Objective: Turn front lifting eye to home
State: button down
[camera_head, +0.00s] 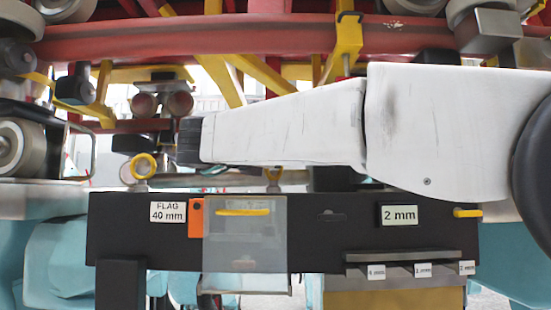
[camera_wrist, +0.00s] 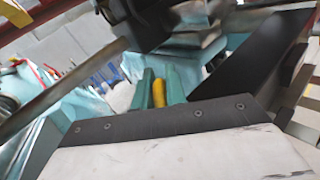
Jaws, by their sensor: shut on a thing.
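My gripper (camera_wrist: 159,92) shows in the wrist view as two teal fingers closed on a yellow piece (camera_wrist: 158,95), which looks like part of a lifting eye. In the head view my white arm reaches in from the right and its dark end (camera_head: 189,140) lies just right of a yellow ring-shaped lifting eye (camera_head: 143,167). A second yellow eye (camera_head: 272,180) shows partly below my arm. The fingers are hidden in the head view, so which eye is held cannot be told there.
The black beam (camera_head: 140,240) carries a "FLAG 40 mm" label (camera_head: 168,212), an orange block (camera_head: 196,220), a clear panel (camera_head: 245,245) and a "2 mm" label (camera_head: 399,215). A labelled rack (camera_head: 405,258) sits at its lower right. Red and yellow train framework (camera_head: 250,38) hangs close above my arm.

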jog(key=m+g+h, duration=0.3)
jog(key=g+h, duration=0.1)
jog(key=shift+m, duration=0.3)
jog(key=shift+s+d+r+m+g+h, duration=0.1)
jog(key=shift+m+g+h, duration=0.45)
jog(key=shift+m+g, duration=0.45)
jog(key=shift+s+d+m+g+h, duration=0.1)
jog(key=shift+m+g+h, duration=0.5)
jog(key=shift+g, duration=0.7)
jog(key=c, duration=1.5)
grip_release()
